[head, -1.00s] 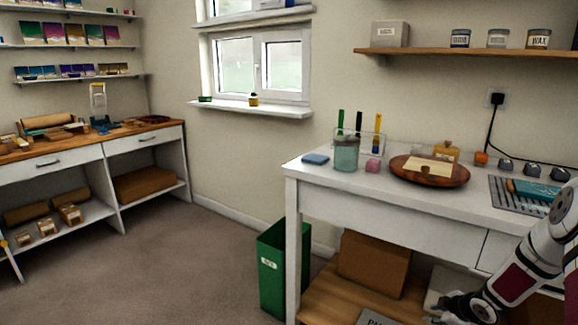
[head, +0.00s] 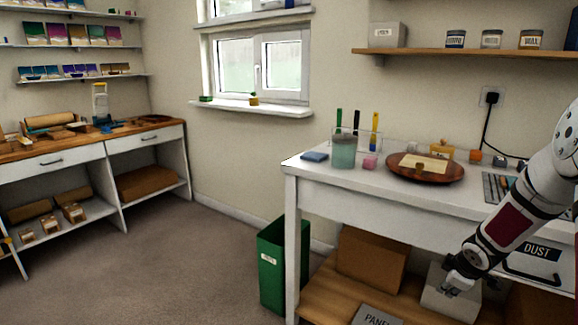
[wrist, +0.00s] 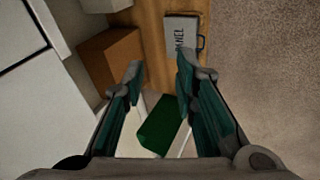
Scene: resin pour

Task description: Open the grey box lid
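A pale grey box (head: 444,303) sits on the wooden lower shelf under the white bench, to the right of the PANEL case. My gripper (head: 455,284) is in front of its upper part in the head view and hides some of it. In the wrist view my gripper (wrist: 160,72) is open, its two dark fingers spread with nothing clamped between them. Below and between the fingers lies a dark green patch (wrist: 160,124) with pale surfaces on both sides. I cannot tell whether this is part of the box, or whether the lid is shut. Contact is unclear.
A cardboard box (head: 372,262) stands behind the grey PANEL case (head: 377,315) on the shelf. A green bin (head: 270,268) stands left of the bench leg. The white benchtop (head: 320,174) overhangs the shelf. An item marked DUST (head: 537,262) is at the right.

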